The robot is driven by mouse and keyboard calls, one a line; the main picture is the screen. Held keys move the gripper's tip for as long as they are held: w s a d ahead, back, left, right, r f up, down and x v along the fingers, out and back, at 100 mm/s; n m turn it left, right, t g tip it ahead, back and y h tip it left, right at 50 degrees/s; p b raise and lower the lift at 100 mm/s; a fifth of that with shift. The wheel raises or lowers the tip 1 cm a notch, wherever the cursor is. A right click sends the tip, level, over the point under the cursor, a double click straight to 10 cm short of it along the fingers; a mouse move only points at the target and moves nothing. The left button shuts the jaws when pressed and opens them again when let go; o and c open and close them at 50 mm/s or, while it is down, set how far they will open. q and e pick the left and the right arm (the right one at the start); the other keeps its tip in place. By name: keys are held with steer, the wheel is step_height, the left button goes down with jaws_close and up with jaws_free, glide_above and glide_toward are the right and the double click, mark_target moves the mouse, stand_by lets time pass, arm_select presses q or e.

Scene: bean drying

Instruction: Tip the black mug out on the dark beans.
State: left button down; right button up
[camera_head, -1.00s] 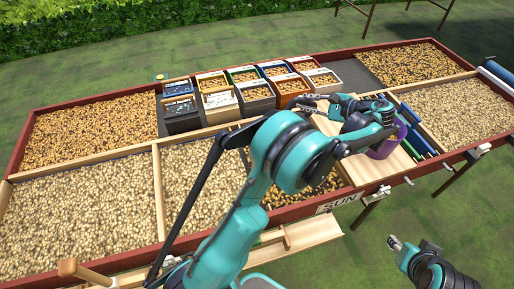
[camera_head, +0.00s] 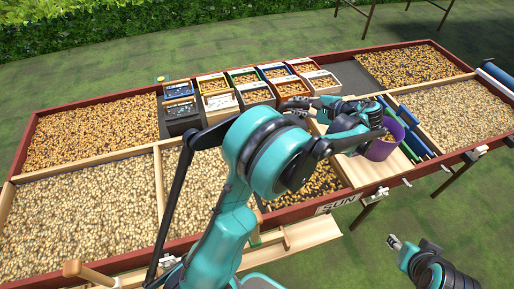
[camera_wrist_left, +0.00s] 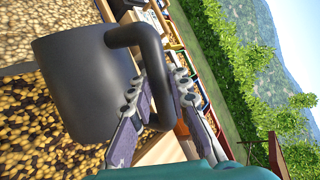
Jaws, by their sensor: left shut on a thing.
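The black mug (camera_wrist_left: 85,85) fills the left of the left wrist view, with its handle towards my fingers. My left gripper (camera_wrist_left: 158,100) is shut on this handle. The mug's opening and contents do not show. Dark mixed beans (camera_wrist_left: 50,140) lie beyond and below the mug in that view. In the head view the dark beans (camera_head: 318,183) show in a front section, partly behind my arm.
A purple mug (camera_head: 381,151) stands on a light wooden board (camera_head: 362,172) right of the dark beans, beside blue and green bars (camera_head: 414,141). Small bean boxes (camera_head: 257,95) crowd the back middle. Wooden dividers (camera_head: 159,190) separate the pale beans.

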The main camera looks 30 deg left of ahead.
mark_target(281, 111)
arm_select(q)
steer(key=shift+s+a+r+h, duration=0.3)
steer(key=shift+s+a+r, duration=0.05)
steer(key=shift+s, duration=0.25)
steer(key=shift+f+n, duration=0.1)
steer(key=shift+n, duration=0.2)
steer(key=shift+n+t+h, duration=0.6)
steer(key=shift+n+t, duration=0.2)
steer(key=s+a, duration=0.1)
steer(key=s, duration=0.2)
steer(key=s+a+p, duration=0.1)
steer(key=shift+s+a+f, duration=0.15)
steer(key=shift+a+f, duration=0.05)
steer(key=shift+a, duration=0.15)
steer(key=shift+f, duration=0.1)
